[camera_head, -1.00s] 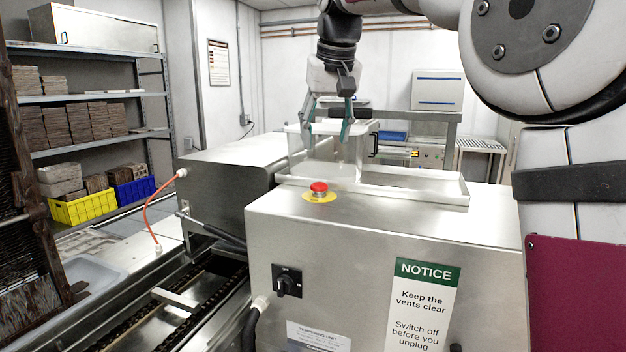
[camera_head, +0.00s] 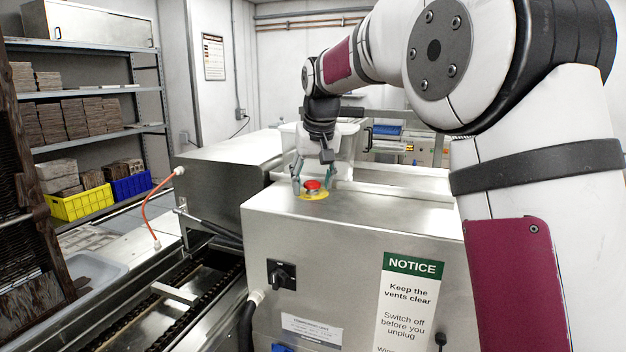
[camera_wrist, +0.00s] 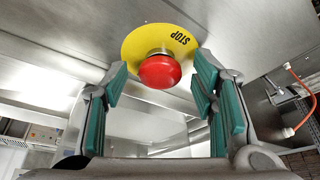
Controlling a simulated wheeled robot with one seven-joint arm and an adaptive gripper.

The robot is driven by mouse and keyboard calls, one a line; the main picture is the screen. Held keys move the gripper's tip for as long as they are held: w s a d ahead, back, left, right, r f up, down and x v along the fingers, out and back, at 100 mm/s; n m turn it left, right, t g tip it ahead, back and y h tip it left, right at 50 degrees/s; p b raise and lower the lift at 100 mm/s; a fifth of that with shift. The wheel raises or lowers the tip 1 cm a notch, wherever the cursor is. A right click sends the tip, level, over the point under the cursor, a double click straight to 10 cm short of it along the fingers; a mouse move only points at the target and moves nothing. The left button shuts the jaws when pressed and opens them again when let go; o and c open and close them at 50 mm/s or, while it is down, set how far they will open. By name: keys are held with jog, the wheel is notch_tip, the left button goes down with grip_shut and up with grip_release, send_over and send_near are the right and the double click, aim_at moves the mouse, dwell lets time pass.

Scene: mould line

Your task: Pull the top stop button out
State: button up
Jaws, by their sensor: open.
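The red stop button (camera_head: 312,185) sits on a yellow disc (camera_head: 314,196) on top of the steel machine cabinet (camera_head: 400,215). In the wrist view the red button head (camera_wrist: 160,71) shows a metal collar behind it, and the yellow disc (camera_wrist: 137,45) reads STOP. My gripper (camera_head: 311,184) points down at the button. In the wrist view its green-padded fingers (camera_wrist: 158,92) are open, one on each side of the button, with gaps between pads and button. Nothing is held.
A clear bin (camera_head: 345,145) stands close behind the button. A black rotary switch (camera_head: 282,275) and a NOTICE sign (camera_head: 411,300) are on the cabinet front. A conveyor (camera_head: 185,300) lies to the left.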

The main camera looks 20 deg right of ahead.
grip_shut()
jog(key=shift+r, duration=0.6)
grip_release()
jog(key=v, duration=1.2)
